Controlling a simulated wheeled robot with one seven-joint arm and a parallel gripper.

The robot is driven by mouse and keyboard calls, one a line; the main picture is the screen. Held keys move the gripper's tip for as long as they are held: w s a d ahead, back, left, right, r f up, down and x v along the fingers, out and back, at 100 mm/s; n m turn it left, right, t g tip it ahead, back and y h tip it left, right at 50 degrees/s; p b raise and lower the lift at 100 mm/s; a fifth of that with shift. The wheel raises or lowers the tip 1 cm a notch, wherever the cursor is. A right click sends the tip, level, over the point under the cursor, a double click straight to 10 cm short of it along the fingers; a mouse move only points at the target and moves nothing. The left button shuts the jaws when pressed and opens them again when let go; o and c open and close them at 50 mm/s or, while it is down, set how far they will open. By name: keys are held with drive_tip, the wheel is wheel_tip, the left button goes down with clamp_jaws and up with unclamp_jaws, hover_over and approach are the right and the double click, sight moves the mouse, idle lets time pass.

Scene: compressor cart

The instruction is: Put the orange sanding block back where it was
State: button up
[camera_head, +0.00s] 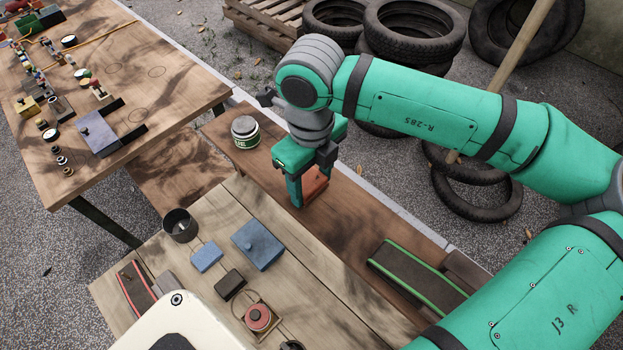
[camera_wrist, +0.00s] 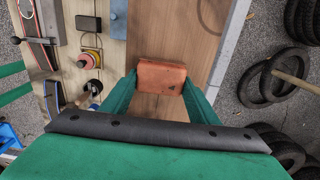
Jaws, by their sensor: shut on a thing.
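The orange sanding block (camera_head: 314,184) is between the fingers of my gripper (camera_head: 308,190), over the darker brown plank at the back of the near bench. In the wrist view the orange block (camera_wrist: 161,77) sits between the two green fingertips (camera_wrist: 158,84), which touch its sides. My gripper is shut on it. Whether the block rests on the plank or hangs just above it, I cannot tell. Part of the block is hidden by a finger in the head view.
A jar (camera_head: 246,132) stands left of my gripper on the plank. A blue block (camera_head: 257,244), a small blue block (camera_head: 207,257), a black block (camera_head: 230,284), a dark cup (camera_head: 180,225) and a red round piece (camera_head: 258,317) are on the lighter boards. A green-edged belt (camera_head: 417,279) lies right.

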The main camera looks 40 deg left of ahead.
sight(312, 183)
drive_tip(key=shift+f, duration=0.15)
drive_tip(key=o, duration=1.1)
drive_tip(key=shift+c, duration=0.2)
drive_tip(key=shift+o, duration=0.2)
drive_tip(key=shift+w, duration=0.1)
drive_tip(key=shift+d, duration=0.1)
wheel_tip(312, 183, up, 12)
